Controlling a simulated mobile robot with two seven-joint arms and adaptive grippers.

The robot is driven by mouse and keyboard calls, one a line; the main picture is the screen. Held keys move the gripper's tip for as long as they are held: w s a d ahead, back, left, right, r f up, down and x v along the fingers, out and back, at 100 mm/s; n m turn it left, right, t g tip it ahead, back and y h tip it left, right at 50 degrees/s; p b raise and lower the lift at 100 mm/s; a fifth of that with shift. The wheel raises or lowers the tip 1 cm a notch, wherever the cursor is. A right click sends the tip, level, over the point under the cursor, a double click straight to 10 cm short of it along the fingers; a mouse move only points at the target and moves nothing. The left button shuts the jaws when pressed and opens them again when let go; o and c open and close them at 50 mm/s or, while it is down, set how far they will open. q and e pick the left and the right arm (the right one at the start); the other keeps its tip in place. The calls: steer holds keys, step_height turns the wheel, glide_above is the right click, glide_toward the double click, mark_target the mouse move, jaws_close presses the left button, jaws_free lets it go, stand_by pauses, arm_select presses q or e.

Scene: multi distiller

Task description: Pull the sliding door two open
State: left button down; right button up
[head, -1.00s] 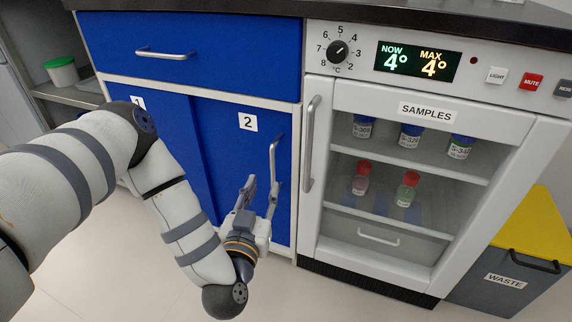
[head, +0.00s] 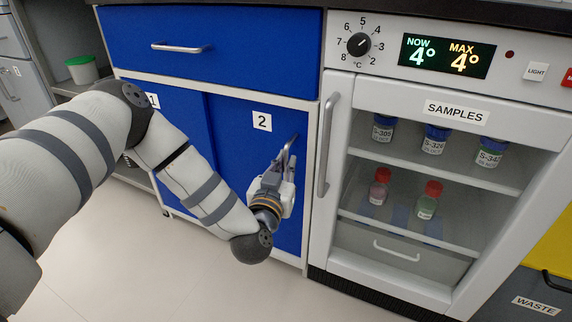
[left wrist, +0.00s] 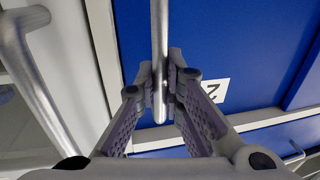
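Sliding door two (head: 240,145) is the blue right-hand panel marked "2" in the head view, and it covers the right half of the cabinet opening. Its upright metal bar handle (head: 291,152) is near its right edge. My left gripper (head: 284,163) is at this handle, with the fingers partly hidden by the wrist. In the left wrist view the handle (left wrist: 159,40) runs between the two fingertips of my left gripper (left wrist: 161,80), which look closed against it from both sides. The number label (left wrist: 214,90) is beside the fingers. My right gripper is not in view.
Sliding door one (head: 187,122) is to the left, partly behind my left arm. A blue drawer (head: 230,38) is above. The sample fridge (head: 440,170), with its upright handle (head: 328,145), stands close on the right. Open floor lies below.

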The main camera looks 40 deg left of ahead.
arm_select(q)
steer(key=a+p, duration=0.1)
steer(key=a, duration=0.1)
steer(key=s+a+p, duration=0.1)
steer(key=a, duration=0.4)
steer(key=shift+s+r+p, duration=0.3)
steer(key=shift+s+p, duration=0.1)
steer(key=a, duration=0.3)
steer(key=s+a+p, duration=0.1)
steer(key=a, duration=0.3)
steer(key=s+a, duration=0.1)
steer(key=a, duration=0.2)
steer(key=shift+s+a+f+p, duration=0.25)
steer(key=shift+f+p, duration=0.05)
steer(key=shift+s+a, duration=0.2)
steer(key=shift+a, duration=0.6)
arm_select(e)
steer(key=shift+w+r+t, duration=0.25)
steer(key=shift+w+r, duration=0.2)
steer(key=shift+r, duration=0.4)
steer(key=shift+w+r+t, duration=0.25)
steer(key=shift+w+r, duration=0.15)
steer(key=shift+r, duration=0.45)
arm_select(q)
steer(key=c, duration=1.7)
jaws_free()
steer(key=shift+s+d, duration=0.1)
